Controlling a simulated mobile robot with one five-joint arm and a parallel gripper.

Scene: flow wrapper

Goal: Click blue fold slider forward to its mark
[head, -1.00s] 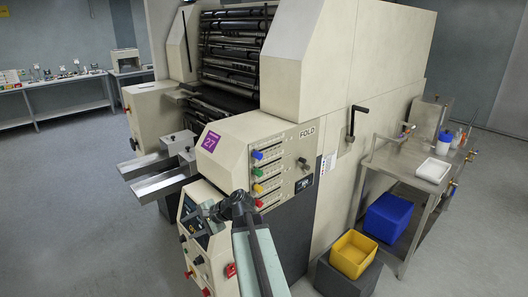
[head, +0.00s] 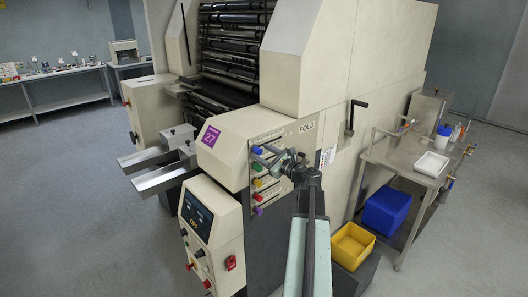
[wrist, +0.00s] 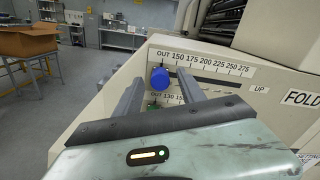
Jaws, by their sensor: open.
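The blue fold slider knob (head: 257,150) is the top one of a column of coloured knobs on the FOLD panel (head: 300,142). In the wrist view the blue knob (wrist: 159,78) sits at the left end of its scale (wrist: 205,65), near OUT and 150. My gripper (head: 266,157) reaches the panel at the blue knob. In the wrist view my gripper (wrist: 160,84) is open, with one finger on each side of the knob. I cannot tell whether either finger touches it. No target mark can be made out.
A green knob (wrist: 154,106) lies just below the blue one, partly hidden. Yellow (head: 258,184), red (head: 258,197) and purple knobs (head: 258,210) sit lower. A crank handle (head: 354,115) projects from the machine's side to the right. A yellow bin (head: 352,247) stands on the right.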

